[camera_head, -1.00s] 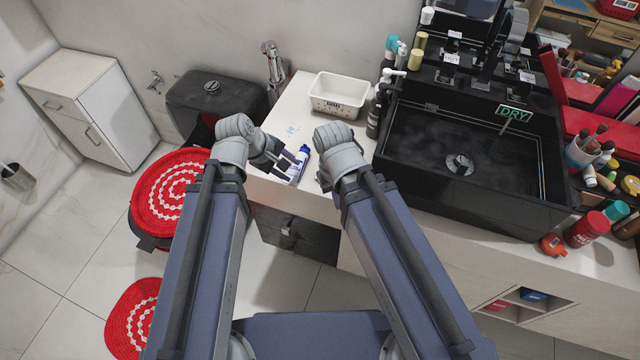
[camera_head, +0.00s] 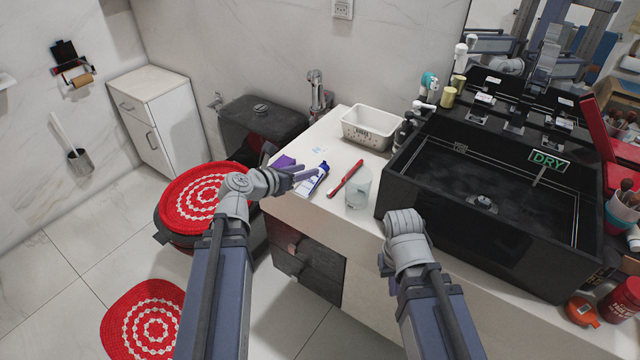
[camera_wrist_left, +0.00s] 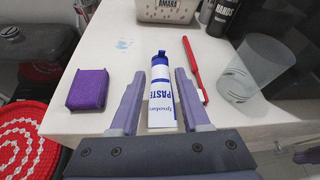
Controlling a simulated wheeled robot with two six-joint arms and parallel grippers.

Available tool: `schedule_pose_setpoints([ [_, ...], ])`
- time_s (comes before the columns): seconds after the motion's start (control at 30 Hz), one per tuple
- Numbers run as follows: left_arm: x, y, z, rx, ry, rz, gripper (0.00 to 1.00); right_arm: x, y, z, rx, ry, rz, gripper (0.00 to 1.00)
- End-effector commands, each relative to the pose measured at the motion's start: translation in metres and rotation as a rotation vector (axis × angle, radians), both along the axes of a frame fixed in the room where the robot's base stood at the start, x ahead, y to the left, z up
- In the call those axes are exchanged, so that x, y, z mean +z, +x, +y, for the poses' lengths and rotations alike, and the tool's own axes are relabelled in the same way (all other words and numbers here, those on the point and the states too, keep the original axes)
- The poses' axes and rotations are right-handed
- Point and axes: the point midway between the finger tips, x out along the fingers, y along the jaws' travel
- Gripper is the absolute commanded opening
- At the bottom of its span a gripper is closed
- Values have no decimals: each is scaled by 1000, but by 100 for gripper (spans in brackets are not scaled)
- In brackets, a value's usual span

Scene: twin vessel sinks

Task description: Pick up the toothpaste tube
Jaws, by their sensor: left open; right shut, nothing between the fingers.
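The toothpaste tube (camera_head: 313,179), white with blue lettering and a blue cap, lies on the white counter near its left front edge. In the left wrist view the tube (camera_wrist_left: 162,95) lies between the two fingers of my left gripper (camera_wrist_left: 159,100), cap pointing away. The fingers are open, with a gap on each side of the tube. In the head view my left gripper (camera_head: 296,177) is at the tube's left side. My right arm (camera_head: 405,245) is over the front of the counter by the sink; its fingers are hidden.
A purple sponge (camera_wrist_left: 88,90) lies left of the tube. A red toothbrush (camera_head: 346,178) and a clear cup (camera_head: 358,189) are to its right. A white basket (camera_head: 368,128) stands behind. The black sink (camera_head: 480,250) fills the right.

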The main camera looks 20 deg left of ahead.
Motion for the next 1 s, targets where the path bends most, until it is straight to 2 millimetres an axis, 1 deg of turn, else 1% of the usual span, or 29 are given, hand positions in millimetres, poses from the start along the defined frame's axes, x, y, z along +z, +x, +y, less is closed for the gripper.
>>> schedule_pose_setpoints([
  [0.2, -11, 18, -9, -5, 4, 1, 46, -11, 0, 0, 0, 0, 0, 0],
  [0.37, -11, 21, -11, -3, 4, 0, 46, -11, 0, 0, 0, 0, 0, 0],
  [0.47, -15, 24, -12, -4, 4, 1, 46, -15, 0, 0, 0, 0, 0, 0],
  [0.67, -33, 43, -22, -6, 4, 0, 46, -33, 0, 0, 0, 0, 0, 0],
  [0.8, -39, 59, -30, -7, 5, 1, 46, -38, 0, 0, 0, 0, 0, 0],
  [1.0, -38, 60, -31, -5, 5, 0, 46, -37, 0, 0, 0, 0, 0, 0],
])
